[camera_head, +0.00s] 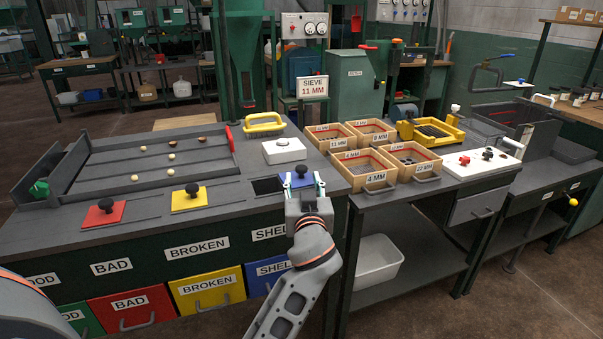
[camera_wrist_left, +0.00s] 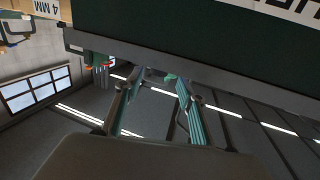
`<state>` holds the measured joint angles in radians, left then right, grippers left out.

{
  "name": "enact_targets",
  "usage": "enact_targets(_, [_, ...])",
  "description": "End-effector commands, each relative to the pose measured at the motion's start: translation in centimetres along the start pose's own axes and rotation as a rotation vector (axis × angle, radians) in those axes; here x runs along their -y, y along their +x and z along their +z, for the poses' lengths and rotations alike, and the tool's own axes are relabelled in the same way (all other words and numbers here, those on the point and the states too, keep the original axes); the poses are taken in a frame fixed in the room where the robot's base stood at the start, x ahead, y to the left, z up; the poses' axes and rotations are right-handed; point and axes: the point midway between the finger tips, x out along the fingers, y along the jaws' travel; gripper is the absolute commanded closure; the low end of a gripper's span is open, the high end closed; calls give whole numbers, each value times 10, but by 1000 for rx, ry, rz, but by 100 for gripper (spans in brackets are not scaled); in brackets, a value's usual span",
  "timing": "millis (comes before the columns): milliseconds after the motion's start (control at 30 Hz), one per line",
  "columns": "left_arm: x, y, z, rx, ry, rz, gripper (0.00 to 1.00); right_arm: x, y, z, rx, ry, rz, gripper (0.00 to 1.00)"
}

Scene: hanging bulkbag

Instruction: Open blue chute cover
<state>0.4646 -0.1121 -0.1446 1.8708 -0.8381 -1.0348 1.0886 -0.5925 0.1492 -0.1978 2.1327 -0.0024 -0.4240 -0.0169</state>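The blue chute cover (camera_head: 296,180) is a blue plate with a black knob (camera_head: 301,170). It lies at the right end of the sorting table (camera_head: 225,203). A dark rectangular opening (camera_head: 266,187) shows directly left of it. My left gripper (camera_head: 304,184) is at the near side of the cover, its fingers apart to either side of the knob in the head view. In the left wrist view the two fingers (camera_wrist_left: 155,100) stand apart with nothing visible between them. I cannot tell whether they touch the cover, part of which the gripper hides. My right gripper is not in view.
Red (camera_head: 104,213) and yellow (camera_head: 189,198) covers with black knobs lie to the left. A white box (camera_head: 284,151) with a button sits behind the blue cover. Labelled wooden sieve boxes (camera_head: 374,178) stand close on the right. Several small nuts lie on the table.

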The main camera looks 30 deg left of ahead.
Motion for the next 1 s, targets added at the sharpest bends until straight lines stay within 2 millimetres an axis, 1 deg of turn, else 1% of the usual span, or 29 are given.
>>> enact_targets(33, [0,-12,1,2,-2,1,61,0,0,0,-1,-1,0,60])
enact_targets(100, [0,-24,1,2,-3,0,61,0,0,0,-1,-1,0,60])
enact_targets(200, [0,-40,1,1,-1,1,61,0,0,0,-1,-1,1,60])
enact_targets(333, [0,-52,0,0,-1,0,61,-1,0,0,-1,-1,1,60])
enact_targets(500, [1,-58,-1,-2,0,-1,61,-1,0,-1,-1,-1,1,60])
enact_targets(1000, [0,-57,-1,-2,0,-1,61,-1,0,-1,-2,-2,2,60])
